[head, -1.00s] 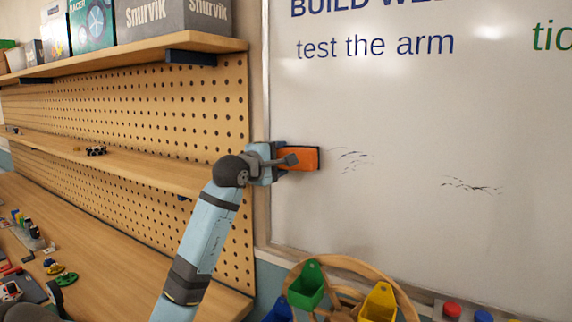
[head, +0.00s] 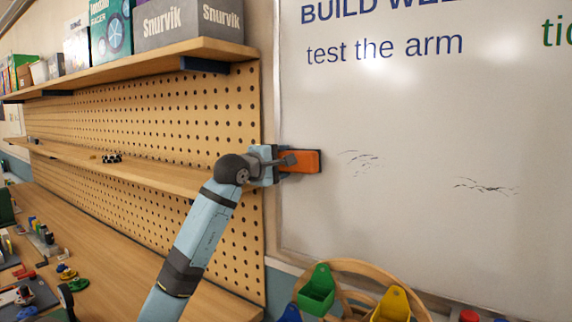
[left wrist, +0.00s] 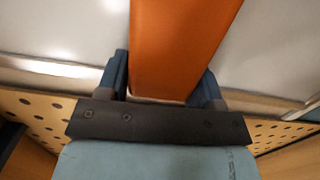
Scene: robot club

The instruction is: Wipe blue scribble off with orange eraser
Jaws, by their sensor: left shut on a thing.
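My left gripper (head: 283,161) is shut on the orange eraser (head: 303,161), at the left edge of the whiteboard (head: 400,225) in the head view. In the left wrist view the eraser (left wrist: 178,45) sits between the two fingers of the left gripper (left wrist: 165,85). The head view does not let me tell whether the eraser's face touches the board. Faint, broken dark marks with a bluish tint (head: 361,161) lie just right of the eraser. A second patch of thin dark marks (head: 486,186) is further right. My right gripper is not in view.
A pegboard (head: 200,110) with wooden shelves (head: 140,163) stands left of the whiteboard. Boxes (head: 187,25) fill the top shelf. Below the board are a green bin (head: 318,292), a yellow bin (head: 392,305) and a round wooden frame (head: 352,268). The board right of the eraser is unobstructed.

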